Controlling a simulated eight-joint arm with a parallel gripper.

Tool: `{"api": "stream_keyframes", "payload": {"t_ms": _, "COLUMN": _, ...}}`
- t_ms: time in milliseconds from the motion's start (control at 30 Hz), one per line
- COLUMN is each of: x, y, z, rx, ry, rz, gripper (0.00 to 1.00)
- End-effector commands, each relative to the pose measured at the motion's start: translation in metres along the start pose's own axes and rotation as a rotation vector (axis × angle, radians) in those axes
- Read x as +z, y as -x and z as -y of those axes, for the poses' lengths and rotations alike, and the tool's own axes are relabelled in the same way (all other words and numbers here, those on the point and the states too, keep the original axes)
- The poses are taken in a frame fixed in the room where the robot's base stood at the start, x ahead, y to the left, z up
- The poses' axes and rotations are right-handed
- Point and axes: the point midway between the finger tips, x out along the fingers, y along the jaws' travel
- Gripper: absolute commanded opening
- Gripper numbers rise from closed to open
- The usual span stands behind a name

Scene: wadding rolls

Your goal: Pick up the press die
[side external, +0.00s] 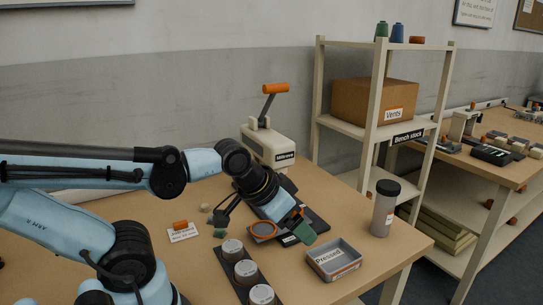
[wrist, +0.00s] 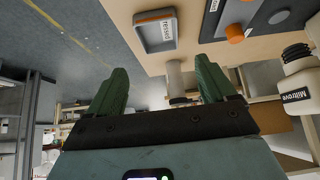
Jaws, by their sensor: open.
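My gripper (wrist: 158,78) is open and empty, with its two green fingers spread. In the side view my gripper (side external: 303,229) hangs above the bench, between the press base and the grey tray. An orange-and-grey piece (wrist: 237,33), perhaps the press die, shows on the dark press base (wrist: 222,18) in the wrist view, apart from the fingers. An orange-rimmed grey disc (side external: 263,230) shows beside my wrist, and a small orange cylinder (side external: 180,225) sits by a white card. I cannot tell surely which is the press die. My wrist hides part of the base.
The cream press (side external: 268,147) with an orange-handled lever stands at the back. A grey tray (side external: 335,258) labelled Pressed is at the right front, near a dark-lidded grey bottle (side external: 383,210). A dark rack (side external: 226,262) holds grey round pieces. Shelving (side external: 345,127) rises behind.

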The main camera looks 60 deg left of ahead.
Motion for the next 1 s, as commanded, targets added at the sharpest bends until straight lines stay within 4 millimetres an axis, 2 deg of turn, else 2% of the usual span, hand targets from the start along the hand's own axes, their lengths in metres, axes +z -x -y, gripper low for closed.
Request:
{"api": "stream_keyframes", "payload": {"t_ms": 67, "x": 0.001, "y": 0.0, "z": 0.009, "rx": -0.017, "ry": 0.034, "rz": 0.026, "gripper": 0.84}}
{"api": "stream_keyframes", "payload": {"t_ms": 167, "x": 0.006, "y": 0.001, "z": 0.032, "rx": -0.063, "ry": 0.134, "rz": 0.11, "gripper": 0.84}}
{"api": "stream_keyframes", "payload": {"t_ms": 300, "x": 0.023, "y": 0.009, "z": 0.077, "rx": -0.145, "ry": 0.355, "rz": 0.285, "gripper": 0.84}}
{"api": "stream_keyframes", "payload": {"t_ms": 400, "x": 0.037, "y": 0.018, "z": 0.104, "rx": -0.19, "ry": 0.513, "rz": 0.403, "gripper": 0.84}}
{"api": "stream_keyframes", "payload": {"t_ms": 500, "x": 0.05, "y": 0.027, "z": 0.123, "rx": -0.22, "ry": 0.639, "rz": 0.496, "gripper": 0.84}}
{"api": "stream_keyframes", "payload": {"t_ms": 600, "x": 0.058, "y": 0.034, "z": 0.134, "rx": -0.236, "ry": 0.721, "rz": 0.555, "gripper": 0.84}}
{"api": "stream_keyframes", "payload": {"t_ms": 733, "x": 0.064, "y": 0.035, "z": 0.139, "rx": -0.243, "ry": 0.76, "rz": 0.586, "gripper": 0.84}}
{"api": "stream_keyframes", "payload": {"t_ms": 1000, "x": 0.081, "y": 0.011, "z": 0.139, "rx": -0.242, "ry": 0.759, "rz": 0.586, "gripper": 0.84}}
